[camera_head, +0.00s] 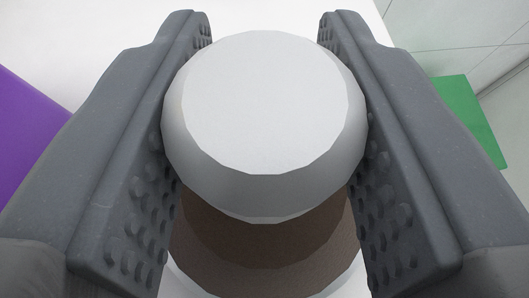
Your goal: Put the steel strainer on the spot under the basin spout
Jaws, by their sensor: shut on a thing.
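My gripper (265,150) is shut on a pale grey round thing (265,100) with a flat, faceted top. Its two dark grey studded fingers stand at its left and right sides. Below the pale top is a brown band (265,245), with a whitish rim at the bottom of the view. I cannot tell from this view whether this thing is the steel strainer. No basin, spout or marked spot can be made out.
A white surface (90,45) lies behind and below the gripper. A purple flat thing (25,140) is at the left edge. A green flat thing (470,115) is at the right, beside a pale grey tiled area (450,40).

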